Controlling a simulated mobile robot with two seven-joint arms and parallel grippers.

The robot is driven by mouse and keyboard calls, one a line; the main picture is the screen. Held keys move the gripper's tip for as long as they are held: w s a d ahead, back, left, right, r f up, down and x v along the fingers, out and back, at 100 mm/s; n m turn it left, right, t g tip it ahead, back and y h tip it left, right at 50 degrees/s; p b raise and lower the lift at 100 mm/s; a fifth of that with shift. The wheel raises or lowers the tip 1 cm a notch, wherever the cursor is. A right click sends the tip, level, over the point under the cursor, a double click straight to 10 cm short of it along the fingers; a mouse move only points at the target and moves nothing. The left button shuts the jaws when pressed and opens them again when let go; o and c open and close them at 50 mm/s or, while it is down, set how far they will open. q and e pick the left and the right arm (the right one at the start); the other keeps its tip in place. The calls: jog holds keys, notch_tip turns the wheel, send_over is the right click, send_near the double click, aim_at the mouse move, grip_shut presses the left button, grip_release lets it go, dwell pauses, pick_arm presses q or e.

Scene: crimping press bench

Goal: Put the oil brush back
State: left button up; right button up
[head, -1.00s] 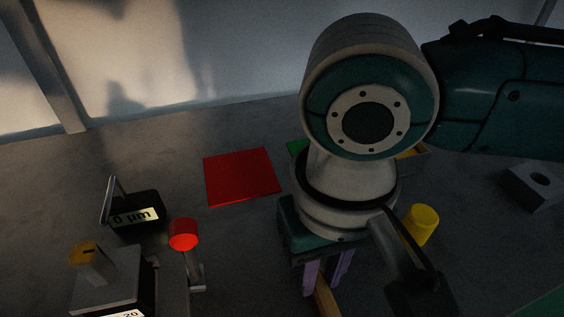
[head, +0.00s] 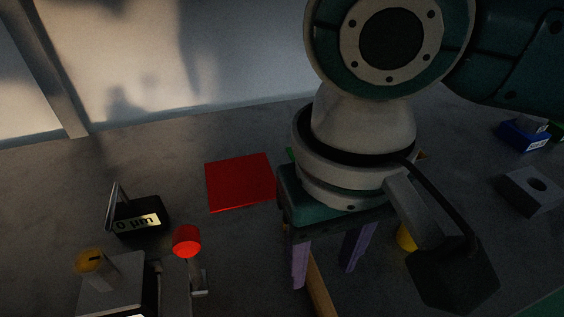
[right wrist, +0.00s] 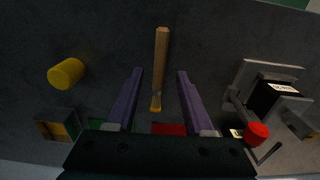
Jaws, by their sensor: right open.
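The oil brush, with a wooden handle (right wrist: 161,55) and a pale brownish tip, lies between and beyond the fingers of my right gripper in the right wrist view. In the head view only part of its handle (head: 320,287) shows below the gripper. My right gripper (head: 328,262) is open, its two purple fingers apart with a gap on both sides of the brush; its fingers also show in the right wrist view (right wrist: 159,72). A grey block with a round hole (head: 533,190) stands at the right. My left gripper is not in view.
A yellow cylinder (head: 405,237) is partly hidden behind my right wrist. A red square plate (head: 240,182) lies left of it. The press with a red knob (head: 187,240) and a small display box (head: 138,217) stand at lower left. A blue bin (head: 524,136) is far right.

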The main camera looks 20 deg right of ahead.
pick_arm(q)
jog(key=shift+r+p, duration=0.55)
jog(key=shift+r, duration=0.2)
pick_arm(e)
notch_tip(320, 180, up, 8)
jog(key=f, duration=0.1)
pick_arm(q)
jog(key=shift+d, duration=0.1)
pick_arm(e)
jog(key=n+t+y, duration=0.1)
jog(key=t+y, duration=0.2)
jog(key=t, duration=0.1)
send_near(313, 294)
jog(key=s, duration=0.3)
jog(key=s+d+h, duration=0.1)
jog(key=d, duration=0.1)
jog(key=s+d+f+h, duration=0.1)
jog(key=d, duration=0.2)
jog(key=s+d, duration=0.1)
jog(key=d, duration=0.1)
jog(key=shift+d+f+n+h, duration=0.3)
jog(key=shift+f+h, duration=0.1)
